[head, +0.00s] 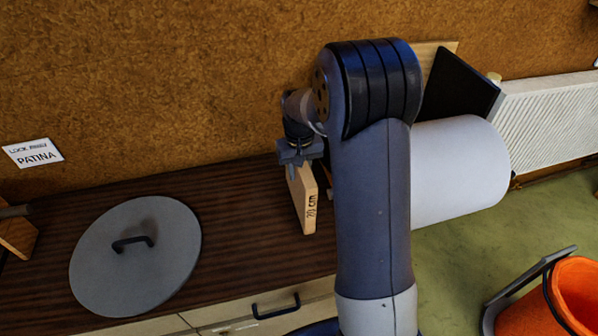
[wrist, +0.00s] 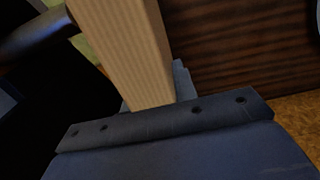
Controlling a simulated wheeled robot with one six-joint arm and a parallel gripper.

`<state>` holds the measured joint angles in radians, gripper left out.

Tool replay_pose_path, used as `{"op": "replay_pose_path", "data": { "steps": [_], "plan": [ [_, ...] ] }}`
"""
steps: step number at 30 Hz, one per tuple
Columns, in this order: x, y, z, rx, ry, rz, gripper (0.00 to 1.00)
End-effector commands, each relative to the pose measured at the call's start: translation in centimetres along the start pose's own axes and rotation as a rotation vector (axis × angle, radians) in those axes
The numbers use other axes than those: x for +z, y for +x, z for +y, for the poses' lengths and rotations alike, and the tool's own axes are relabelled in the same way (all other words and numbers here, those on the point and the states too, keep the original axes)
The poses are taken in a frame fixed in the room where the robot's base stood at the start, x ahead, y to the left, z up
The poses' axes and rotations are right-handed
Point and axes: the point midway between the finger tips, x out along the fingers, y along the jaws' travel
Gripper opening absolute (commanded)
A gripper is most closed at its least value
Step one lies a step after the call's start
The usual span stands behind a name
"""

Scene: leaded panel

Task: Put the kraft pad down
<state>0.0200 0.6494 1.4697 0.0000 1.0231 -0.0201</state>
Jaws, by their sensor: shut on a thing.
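The kraft pad (head: 304,200) is a tan, flat block with "20 cm" printed on its narrow side. It hangs upright below my gripper (head: 298,160), which is shut on its upper end, over the right part of the dark wooden worktop (head: 245,205). I cannot tell whether its lower end touches the worktop. In the wrist view the pad (wrist: 125,50) runs up and away from my gripper (wrist: 150,100), with dark wood beyond it to the right. My arm hides the worktop right of the pad in the head view.
A round grey lid (head: 135,270) with a black handle lies on the worktop at left. Bare wood lies between lid and pad. A "PATINA" card (head: 33,153) is on the brown wall behind. A white cylinder (head: 460,170) and an orange bucket (head: 575,295) are at right.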

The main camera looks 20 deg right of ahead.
Motion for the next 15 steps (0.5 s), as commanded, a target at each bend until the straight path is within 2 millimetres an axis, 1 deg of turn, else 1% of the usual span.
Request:
{"op": "replay_pose_path", "data": {
  "steps": [3,14,15],
  "plan": [
    [-0.06,0.87,0.00,0.000,0.000,0.002,0.00],
    [-0.07,1.29,0.00,0.000,0.000,0.003,0.00],
    [-0.02,1.42,0.00,0.000,0.000,0.001,0.28]
  ]
}}
